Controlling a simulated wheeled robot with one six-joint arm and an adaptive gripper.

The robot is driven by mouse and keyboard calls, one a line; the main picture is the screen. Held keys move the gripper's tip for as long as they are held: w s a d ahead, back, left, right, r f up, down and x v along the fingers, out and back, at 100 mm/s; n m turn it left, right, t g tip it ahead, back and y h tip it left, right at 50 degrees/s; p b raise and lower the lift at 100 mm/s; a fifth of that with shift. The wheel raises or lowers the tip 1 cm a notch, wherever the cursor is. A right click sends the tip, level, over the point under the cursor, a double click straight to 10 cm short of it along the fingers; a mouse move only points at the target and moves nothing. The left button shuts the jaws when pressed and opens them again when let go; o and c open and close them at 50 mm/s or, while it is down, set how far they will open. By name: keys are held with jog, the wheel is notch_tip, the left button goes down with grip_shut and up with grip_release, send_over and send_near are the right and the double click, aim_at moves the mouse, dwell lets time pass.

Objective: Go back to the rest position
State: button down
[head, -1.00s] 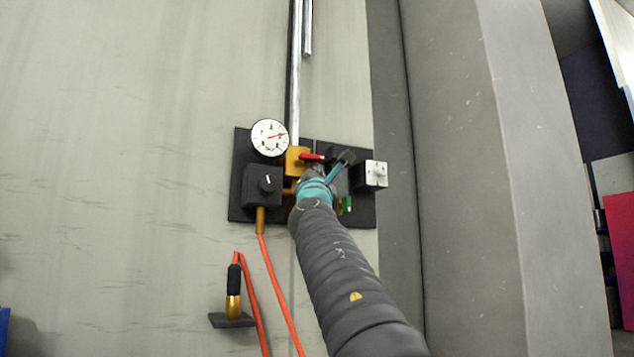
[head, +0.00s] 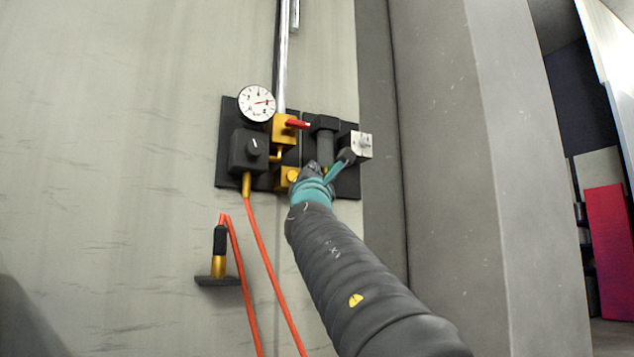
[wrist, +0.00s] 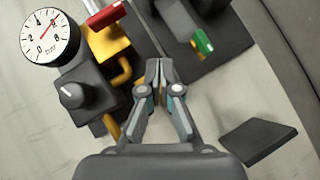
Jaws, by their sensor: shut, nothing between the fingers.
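My gripper (wrist: 161,78) is shut and empty in the wrist view, in front of the lower part of the dark wall panel. In the head view my gripper (head: 312,170) is partly hidden by my own wrist, below the red-handled valve. The black panel (head: 347,186) is on the pale wall and carries a round white gauge (head: 257,103), a black box with a knob (head: 248,150), a yellow valve block with a red lever (head: 297,124) and a white-faced box (head: 361,145). A green handle (wrist: 203,41) shows at the upper right in the wrist view.
Orange hoses (head: 262,260) hang from the panel. A black and gold nozzle (head: 219,253) sits on a small bracket at the lower left. A grey pillar (head: 480,180) stands to the right. The pale wall at left is mostly bare.

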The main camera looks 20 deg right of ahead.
jog(key=shift+s+d+f, duration=0.15)
jog(key=shift+s+f, duration=0.95)
jog(key=shift+f, duration=0.05)
